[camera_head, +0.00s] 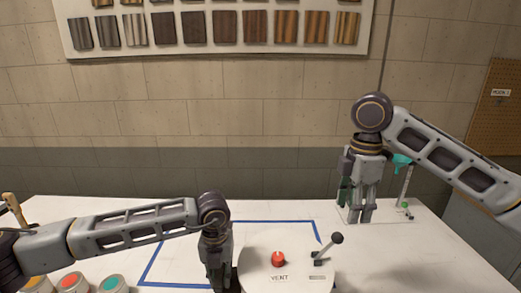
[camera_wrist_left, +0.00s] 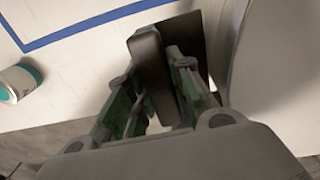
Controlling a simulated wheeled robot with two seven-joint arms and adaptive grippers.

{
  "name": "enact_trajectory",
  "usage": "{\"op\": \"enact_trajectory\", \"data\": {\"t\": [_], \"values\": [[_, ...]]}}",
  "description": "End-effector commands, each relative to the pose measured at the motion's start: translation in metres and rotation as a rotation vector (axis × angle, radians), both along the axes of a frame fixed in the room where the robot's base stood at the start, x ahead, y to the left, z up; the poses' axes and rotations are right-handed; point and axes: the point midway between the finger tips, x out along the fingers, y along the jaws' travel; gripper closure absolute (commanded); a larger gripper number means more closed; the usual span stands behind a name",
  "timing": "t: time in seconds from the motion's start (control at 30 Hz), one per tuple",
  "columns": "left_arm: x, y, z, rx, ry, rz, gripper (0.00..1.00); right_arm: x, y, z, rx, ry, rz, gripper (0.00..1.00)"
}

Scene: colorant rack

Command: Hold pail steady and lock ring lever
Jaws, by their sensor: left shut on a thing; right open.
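The pail (camera_head: 262,262) stands at the front of the table, with a pale round lid marked VENT and a red knob (camera_head: 278,259). The lever (camera_head: 328,247) with a dark ball end sticks up at a slant on the lid's right side. My left gripper (camera_head: 217,284) points down at the pail's left side. In the left wrist view its fingers (camera_wrist_left: 165,85) are shut on a dark flat piece (camera_wrist_left: 192,40) beside the pail's wall (camera_wrist_left: 275,75). How this piece joins the pail is hidden. My right gripper (camera_head: 361,212) is open and empty, pointing down behind and right of the lever.
Blue tape (camera_head: 165,255) outlines an area of the white table behind and left of the pail. Several small paint cans (camera_head: 72,282) stand front left. A small stand (camera_head: 408,205) with a teal part (camera_head: 401,160) is beside my right gripper. The table right of the pail is clear.

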Motion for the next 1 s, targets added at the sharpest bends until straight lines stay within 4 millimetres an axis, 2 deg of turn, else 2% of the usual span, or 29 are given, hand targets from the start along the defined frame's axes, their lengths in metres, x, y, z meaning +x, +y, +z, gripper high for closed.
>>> {"op": "enact_trajectory", "data": {"t": [0.2,0.57,0.6,0.73,0.77,1.0], "values": [[-0.0006,-0.0005,-0.0004,-0.001,0.001,-0.002,1.00,0.0000,-0.0003,0.0068,0.000,0.001,-0.001,0.49],[-0.0005,-0.0004,-0.0003,0.000,0.001,-0.001,1.00,-0.0001,-0.0002,0.0077,0.000,0.001,-0.001,0.49],[-0.0005,-0.0004,-0.0003,0.000,0.001,-0.001,0.73,-0.0001,-0.0002,0.0078,0.000,0.001,-0.001,0.49],[-0.0004,-0.0003,-0.0002,0.000,0.001,-0.001,0.56,-0.0001,-0.0002,0.0078,0.000,0.001,-0.001,0.49],[-0.0003,-0.0002,-0.0002,0.000,0.001,-0.001,0.53,-0.0001,-0.0002,0.0078,0.000,0.001,-0.001,0.49],[-0.0001,0.0000,0.0000,0.000,0.000,0.000,0.53,-0.0001,-0.0002,0.0078,0.000,0.000,-0.001,0.49]]}}
